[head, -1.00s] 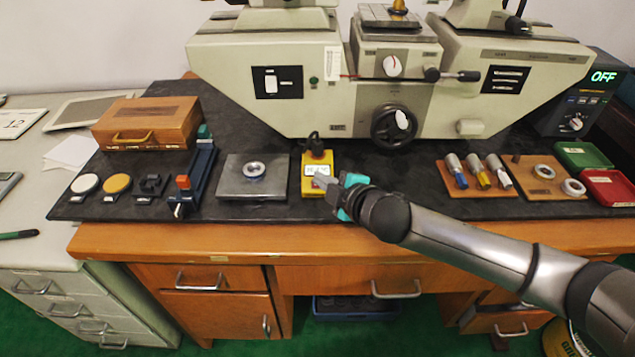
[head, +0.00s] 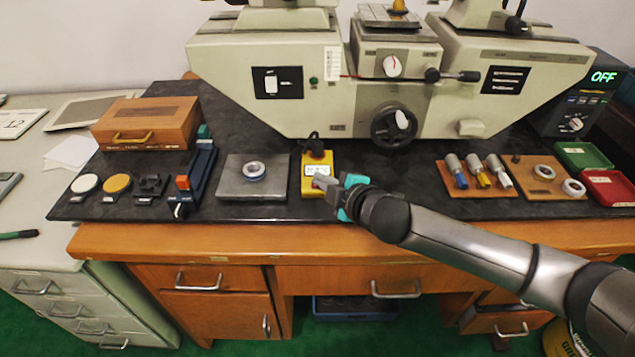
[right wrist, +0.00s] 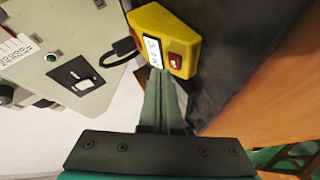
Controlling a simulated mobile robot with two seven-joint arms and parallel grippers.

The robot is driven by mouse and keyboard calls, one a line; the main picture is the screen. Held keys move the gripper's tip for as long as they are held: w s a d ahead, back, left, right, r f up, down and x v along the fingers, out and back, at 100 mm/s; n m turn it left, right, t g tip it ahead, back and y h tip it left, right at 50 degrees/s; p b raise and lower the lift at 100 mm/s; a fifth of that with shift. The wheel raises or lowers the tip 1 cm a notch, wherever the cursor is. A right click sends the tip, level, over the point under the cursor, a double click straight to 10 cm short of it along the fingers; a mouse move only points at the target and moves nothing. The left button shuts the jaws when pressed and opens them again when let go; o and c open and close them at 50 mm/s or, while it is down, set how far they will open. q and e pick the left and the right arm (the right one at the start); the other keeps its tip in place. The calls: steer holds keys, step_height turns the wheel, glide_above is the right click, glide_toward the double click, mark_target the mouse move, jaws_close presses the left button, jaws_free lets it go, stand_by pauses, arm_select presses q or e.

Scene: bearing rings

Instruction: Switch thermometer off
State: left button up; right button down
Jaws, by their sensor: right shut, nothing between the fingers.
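The yellow thermometer (head: 316,158) lies on the dark mat, with a white display that shows dark characters too small to read. In the right wrist view the thermometer (right wrist: 150,20) has a red switch (right wrist: 175,61) beside the display. My right gripper (head: 322,182) is shut and empty, its fingertips over the thermometer's near end. In the right wrist view the fingertips (right wrist: 158,72) are close to the display's edge and the red switch; I cannot tell whether they touch. My left gripper is not in view.
A grey plate (head: 230,185) with a ring lies left of the thermometer. The large measuring machine (head: 300,105) stands behind it. A wooden block (head: 480,192) with several plungers lies to the right.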

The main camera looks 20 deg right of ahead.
stand_by(0.5)
steer(key=shift+w+f, duration=0.2)
steer(key=shift+f, duration=0.2)
steer(key=shift+f, duration=0.1)
stand_by(0.3)
steer(key=shift+s+r+p, duration=0.2)
steer(key=shift+r+p, duration=0.3)
steer(key=shift+p, duration=0.1)
steer(key=shift+r, duration=0.1)
steer(key=s+r+p, duration=0.1)
steer(key=p, duration=0.1)
steer(key=r+p, duration=0.2)
steer(key=s+r+p, duration=0.1)
steer(key=r+p, duration=0.1)
steer(key=shift+s+a+r+p, duration=0.15)
steer(key=shift+s+a+p, duration=0.15)
steer(key=shift+a+p, duration=0.1)
